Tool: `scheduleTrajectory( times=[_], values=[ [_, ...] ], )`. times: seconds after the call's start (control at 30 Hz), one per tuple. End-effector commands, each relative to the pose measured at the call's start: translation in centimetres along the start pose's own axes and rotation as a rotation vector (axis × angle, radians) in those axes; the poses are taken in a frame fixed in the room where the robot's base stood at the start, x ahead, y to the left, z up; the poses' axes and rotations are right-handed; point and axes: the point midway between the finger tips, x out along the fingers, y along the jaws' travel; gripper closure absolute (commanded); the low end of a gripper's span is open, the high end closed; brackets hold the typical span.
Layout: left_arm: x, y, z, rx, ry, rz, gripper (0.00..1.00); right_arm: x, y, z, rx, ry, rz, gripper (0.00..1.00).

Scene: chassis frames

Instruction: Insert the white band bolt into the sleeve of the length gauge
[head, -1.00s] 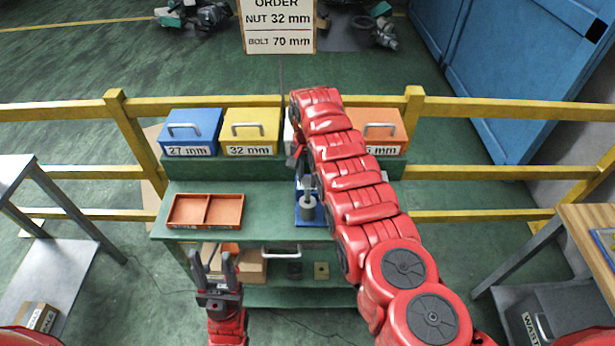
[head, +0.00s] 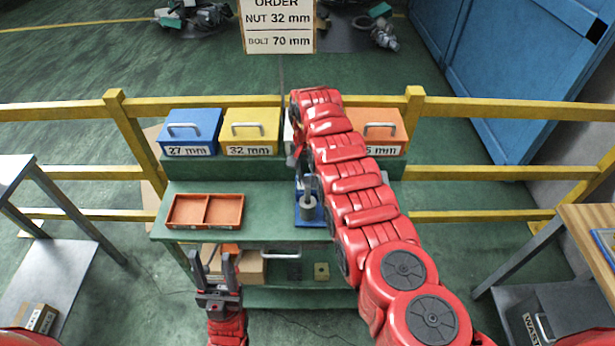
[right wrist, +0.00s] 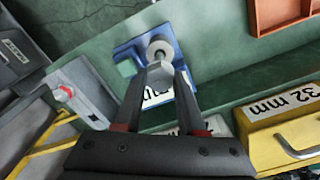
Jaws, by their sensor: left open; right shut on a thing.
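The length gauge has a blue base (head: 301,219) on the green bench and an upright pale grey sleeve (head: 308,210). In the right wrist view the sleeve's round rim (right wrist: 160,46) shows just beyond my right fingertips. My right gripper (right wrist: 160,78) is shut on a bolt, whose grey hex head (right wrist: 159,71) sits between the fingertips. The bolt is above or at the sleeve; its shank and any white band are hidden, so I cannot tell whether it is inside. My left gripper (head: 217,262) is open and empty in front of the bench.
An orange two-part tray (head: 205,211) lies left on the bench (head: 270,205). Behind stand a blue 27 mm box (head: 190,135), a yellow 32 mm box (head: 251,135) and an orange box (head: 378,130). A sign (head: 279,27) reads nut 32 mm, bolt 70 mm.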

Motion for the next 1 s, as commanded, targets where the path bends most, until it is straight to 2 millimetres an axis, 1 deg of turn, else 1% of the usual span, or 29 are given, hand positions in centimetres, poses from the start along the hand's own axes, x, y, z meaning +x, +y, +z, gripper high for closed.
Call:
scheduleTrajectory(
  times=[1.0],
  values=[
    [-2.1,0.1,0.3,0.000,0.000,0.000,0.50,2.6,0.0,0.0,0.000,0.001,0.000,1.00]
  ],
)
